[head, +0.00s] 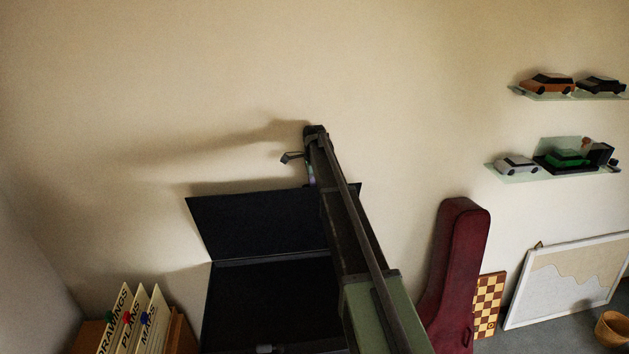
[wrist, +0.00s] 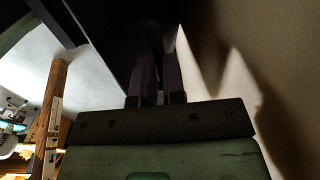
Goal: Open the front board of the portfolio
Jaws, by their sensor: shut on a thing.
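The black portfolio (head: 265,300) is in the lower middle of the head view, with its boards spread apart. One board (head: 255,225) rises from the fold toward the wall, tilted up; the other lies below it. My arm covers their right side. In the wrist view a dark board (wrist: 115,40) fills the upper middle, between and beyond my fingers. My gripper (wrist: 158,75) is shut on the edge of this board. In the head view my arm largely hides the fingers, near the raised board's upper right edge.
A box of labelled folders (head: 135,325) stands at lower left. A dark red instrument case (head: 455,265), a checkered board (head: 488,305) and a framed board (head: 565,280) lean on the right wall. Model cars sit on shelves (head: 520,175) at upper right. The wall above the portfolio is bare.

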